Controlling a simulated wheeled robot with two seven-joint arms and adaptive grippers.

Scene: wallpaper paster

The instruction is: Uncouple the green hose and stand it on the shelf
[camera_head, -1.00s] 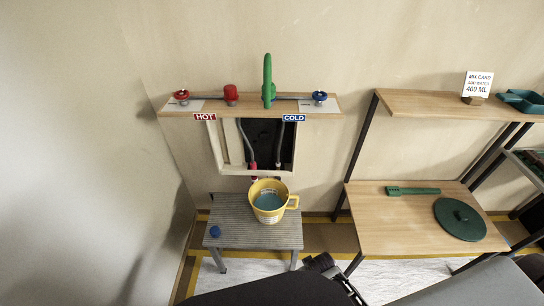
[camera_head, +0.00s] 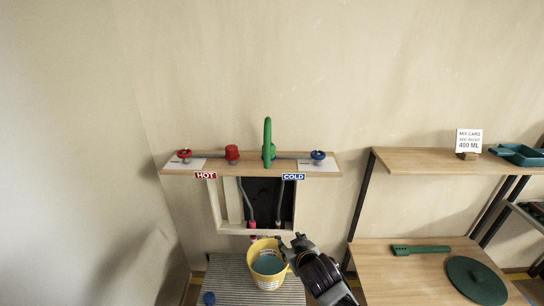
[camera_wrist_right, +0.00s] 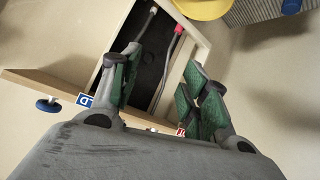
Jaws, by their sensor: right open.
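The green hose (camera_head: 267,145) stands upright as a narrow bent tube on the wooden tap ledge (camera_head: 220,172), between the red knob and the blue valve. Its lower end meets a green collar on the ledge. My right gripper (camera_head: 297,241) is below the ledge, just right of the yellow bucket and well below the hose. In the right wrist view its green-padded fingers (camera_wrist_right: 168,82) are spread with nothing between them; the wall opening lies beyond. The hose does not show in that view. My left gripper is not in view. A wooden shelf (camera_head: 420,160) stands at the right.
The yellow bucket (camera_head: 265,282) holds bluish liquid on a grey stool (camera_head: 225,272). The wall opening (camera_head: 270,205) has two pipes. A card (camera_head: 469,141) and green tray (camera_head: 519,153) occupy the upper shelf. A green paddle (camera_head: 420,250) and disc (camera_head: 475,280) lie below.

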